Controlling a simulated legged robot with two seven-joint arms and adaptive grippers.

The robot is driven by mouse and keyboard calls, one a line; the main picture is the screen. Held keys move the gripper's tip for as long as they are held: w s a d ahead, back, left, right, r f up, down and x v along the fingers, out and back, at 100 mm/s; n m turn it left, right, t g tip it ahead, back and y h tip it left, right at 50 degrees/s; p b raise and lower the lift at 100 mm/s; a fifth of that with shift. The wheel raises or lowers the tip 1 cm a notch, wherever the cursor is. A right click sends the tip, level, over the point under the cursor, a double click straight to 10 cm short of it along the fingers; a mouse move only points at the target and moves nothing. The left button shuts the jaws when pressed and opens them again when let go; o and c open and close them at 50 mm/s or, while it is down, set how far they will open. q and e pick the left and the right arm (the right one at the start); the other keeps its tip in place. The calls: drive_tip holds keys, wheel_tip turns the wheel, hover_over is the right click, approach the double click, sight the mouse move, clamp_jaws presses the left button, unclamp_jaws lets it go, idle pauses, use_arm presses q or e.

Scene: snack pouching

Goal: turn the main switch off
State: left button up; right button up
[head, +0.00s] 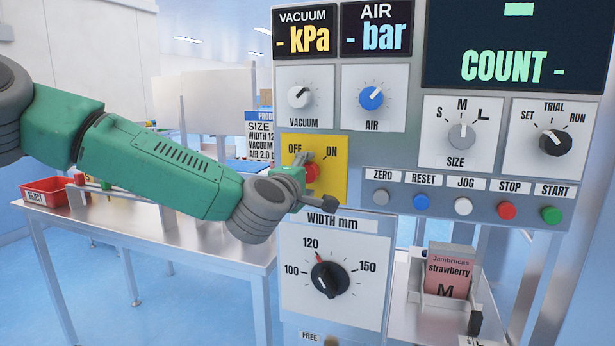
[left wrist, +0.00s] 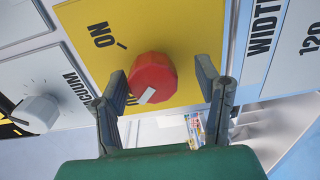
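The main switch is a red knob (head: 312,172) on a yellow plate (head: 337,187) marked OFF at left and ON at right. In the head view, my left gripper (head: 315,190) is in front of the plate and partly covers the knob. In the left wrist view, the red knob (left wrist: 153,79) sits between two open fingers, with a visible gap on each side. Its white mark points down-left, toward the lettering partly hidden by a finger and away from the ON tick. My right gripper is not in view.
The vacuum (head: 299,96) and air (head: 372,97) dials are above the plate. The width dial (head: 329,279) is below it. A row of buttons (head: 463,206) is at right. The displays show dashes. A table with a red reject bin (head: 50,191) stands at left.

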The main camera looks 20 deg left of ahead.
use_arm(q)
drive_tip(key=shift+r, duration=0.1)
drive_tip(key=s, duration=1.2)
drive_tip(key=shift+a, duration=0.25)
drive_tip(key=s+d+f+m+g+h, duration=0.1)
drive_tip(key=s+f+m+g, duration=0.2)
drive_tip(key=f, duration=0.7)
drive_tip(key=s+d+f+m+g, duration=0.1)
drive_tip(key=s+f+m+g, duration=0.15)
drive_tip(key=f, duration=0.65)
drive_tip(key=s+d+f+m+g+h, duration=0.15)
drive_tip(key=s+f+m, duration=0.25)
drive_tip(key=f, duration=0.6)
drive_tip(key=s+a+f+m+g+y, duration=0.1)
drive_tip(key=s+a+f+m+g, duration=0.3)
drive_tip(key=s+f, duration=0.5)
drive_tip(key=s+a+f+m+g+y, duration=0.2)
drive_tip(key=s+a+f+m+g, duration=0.3)
drive_tip(key=s+f, duration=0.5)
drive_tip(key=s+a+g, duration=0.1)
drive_tip(key=s+a, duration=0.1)
drive_tip(key=s, duration=0.4)
drive_tip(key=shift+s, duration=0.2)
